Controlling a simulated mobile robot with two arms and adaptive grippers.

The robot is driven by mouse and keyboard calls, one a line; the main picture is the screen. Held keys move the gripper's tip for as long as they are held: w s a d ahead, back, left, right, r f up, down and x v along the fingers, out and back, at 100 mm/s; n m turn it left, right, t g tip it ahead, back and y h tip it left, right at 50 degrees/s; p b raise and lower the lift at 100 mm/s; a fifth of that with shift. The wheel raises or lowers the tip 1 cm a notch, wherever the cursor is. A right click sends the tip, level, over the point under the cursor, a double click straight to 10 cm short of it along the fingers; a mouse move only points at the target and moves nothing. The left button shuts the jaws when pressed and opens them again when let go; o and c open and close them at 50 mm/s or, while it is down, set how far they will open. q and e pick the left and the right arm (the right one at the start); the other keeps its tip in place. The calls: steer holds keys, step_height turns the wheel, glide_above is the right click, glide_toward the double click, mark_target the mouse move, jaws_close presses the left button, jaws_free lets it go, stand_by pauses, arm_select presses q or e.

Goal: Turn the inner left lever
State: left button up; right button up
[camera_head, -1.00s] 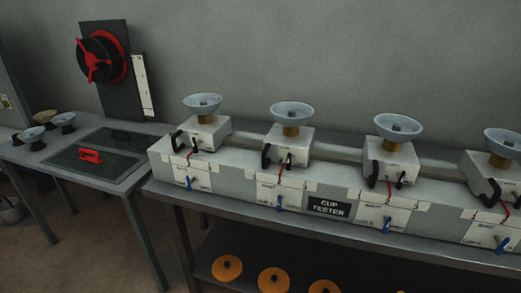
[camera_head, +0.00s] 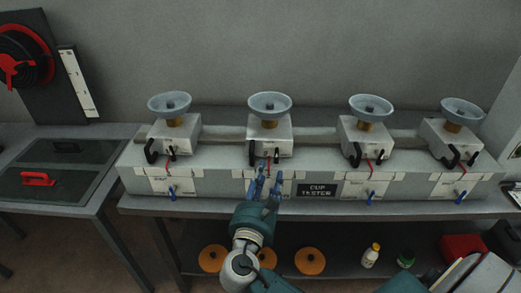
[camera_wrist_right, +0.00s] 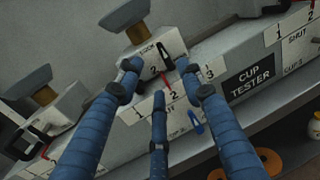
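The second unit from the left (camera_head: 272,135) has a black lever (camera_head: 252,153) and a thin red pointer on its front. In the right wrist view its black lever (camera_wrist_right: 163,56), red pointer (camera_wrist_right: 168,86) and a blue lever (camera_wrist_right: 195,122) show between my fingers. My right gripper (camera_head: 265,184) is in front of this unit, fingers spread and pointing at it. The right gripper (camera_wrist_right: 162,80) is open with nothing held. In the head view its fingers hide the unit's blue lever. Contact with a lever cannot be told. My left gripper is not in view.
Similar units stand left (camera_head: 175,134) and right (camera_head: 362,137) on the same long grey base. A "CUP TESTER" plate (camera_head: 317,190) is right of my gripper. Orange discs (camera_head: 310,262) and bottles (camera_head: 371,255) sit on the lower shelf. A side table (camera_head: 60,205) stands left.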

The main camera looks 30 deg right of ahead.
mark_target(275, 156)
steer(key=p+x, duration=0.2)
steer(key=x, duration=0.7)
steer(key=shift+w+d, duration=0.15)
steer(key=shift+d, duration=0.2)
steer(key=shift+w+d+f, duration=0.1)
steer(key=shift+w+d, duration=0.2)
jaws_close()
